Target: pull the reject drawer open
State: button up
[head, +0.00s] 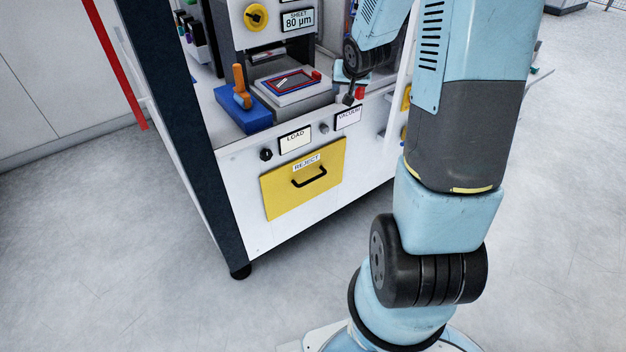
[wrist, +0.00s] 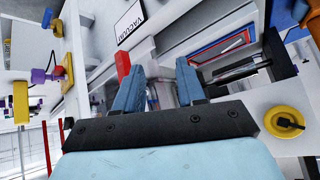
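The reject drawer (head: 285,193) is a yellow panel labelled REJECT low on the white front of the machine. It looks flush with that front. Its black bar handle (head: 310,179) is in plain view with nothing touching it. My gripper (wrist: 160,88) is open, with its two blue fingers apart and nothing seen between them. In the head view it is partly hidden near the VACUUM label (head: 348,117), above and to the right of the drawer. The drawer does not show in the wrist view.
A blue block with an orange lever (head: 240,85) and a framed sheet plate (head: 291,82) sit on the deck above the drawer. A red part (wrist: 123,65) is close beside my left finger in the wrist view. A dark post (head: 180,120) stands left; the floor before the drawer is clear.

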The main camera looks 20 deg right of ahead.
jog(key=w+d+f+m+y, duration=0.15)
jog(key=w+f, duration=0.25)
jog(key=f, duration=0.8)
jog(key=m+t+y, duration=0.4)
jog(key=m+t, duration=0.3)
jog(key=m, duration=0.3)
send_near(313, 178)
jog(key=shift+n, duration=0.25)
jog(key=x, duration=1)
jog(key=shift+w+f, duration=0.1)
jog(key=shift+f, duration=0.35)
grip_shut()
